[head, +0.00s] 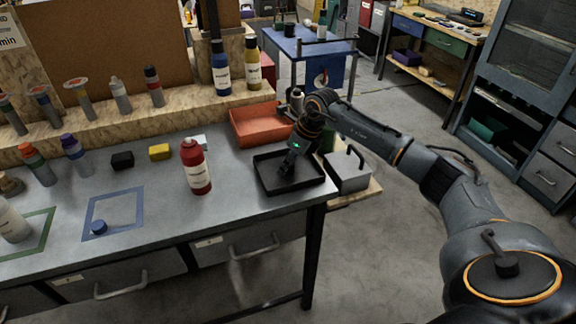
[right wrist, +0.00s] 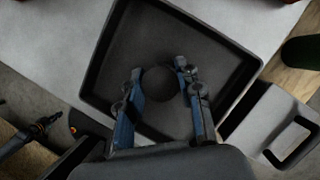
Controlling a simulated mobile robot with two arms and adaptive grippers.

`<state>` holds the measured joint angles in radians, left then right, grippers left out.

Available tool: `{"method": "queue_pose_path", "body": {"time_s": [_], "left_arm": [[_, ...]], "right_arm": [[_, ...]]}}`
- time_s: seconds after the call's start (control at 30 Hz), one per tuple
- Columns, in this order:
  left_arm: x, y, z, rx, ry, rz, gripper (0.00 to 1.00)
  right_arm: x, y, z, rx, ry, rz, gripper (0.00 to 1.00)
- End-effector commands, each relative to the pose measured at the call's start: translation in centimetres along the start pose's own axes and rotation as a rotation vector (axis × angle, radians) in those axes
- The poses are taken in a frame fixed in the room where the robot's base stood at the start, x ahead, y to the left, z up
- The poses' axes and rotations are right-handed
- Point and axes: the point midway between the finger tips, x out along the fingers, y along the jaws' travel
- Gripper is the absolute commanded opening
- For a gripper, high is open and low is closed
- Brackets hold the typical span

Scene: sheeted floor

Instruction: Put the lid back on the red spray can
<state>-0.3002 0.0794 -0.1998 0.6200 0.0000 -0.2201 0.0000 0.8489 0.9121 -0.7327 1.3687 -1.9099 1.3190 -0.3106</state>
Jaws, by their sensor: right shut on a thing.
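The red spray can (head: 196,168) stands upright on the grey workbench, left of the black tray (head: 262,180). My right gripper (head: 287,170) reaches down into the tray. In the right wrist view my right gripper (right wrist: 160,72) is shut on a dark round lid (right wrist: 160,84), which sits between the fingertips over the tray floor (right wrist: 200,42). The dark lid is hard to tell from the dark tray, and I cannot tell whether it still touches the floor. My left gripper is not in view.
An orange-red bin (head: 258,126) stands behind the tray, and a grey metal box (head: 348,172) to its right. Several bottles and small blocks line the back. The bench in front of the red can is clear.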

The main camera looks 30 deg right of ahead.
Motion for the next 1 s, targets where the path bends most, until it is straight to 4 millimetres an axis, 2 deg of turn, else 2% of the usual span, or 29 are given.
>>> {"method": "queue_pose_path", "body": {"time_s": [0.37, 0.47, 0.6, 0.87, 1.0], "left_arm": [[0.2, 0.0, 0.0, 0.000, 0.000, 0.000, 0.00], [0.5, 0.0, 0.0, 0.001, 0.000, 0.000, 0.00], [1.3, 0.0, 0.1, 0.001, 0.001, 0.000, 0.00], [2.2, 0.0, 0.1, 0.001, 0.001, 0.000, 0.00], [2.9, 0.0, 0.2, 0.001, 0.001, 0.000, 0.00]], "right_arm": [[-0.3, 0.0, 0.1, 0.000, -0.001, 0.000, 0.25], [-1.0, 0.0, 0.5, -0.001, -0.002, -0.001, 0.25], [-3.0, -0.1, 1.3, -0.003, -0.005, -0.004, 0.25], [-9.1, 5.2, 2.5, -0.007, -0.004, -0.004, 0.25], [-10.6, 8.8, 2.2, -0.008, -0.002, -0.001, 0.25]]}}
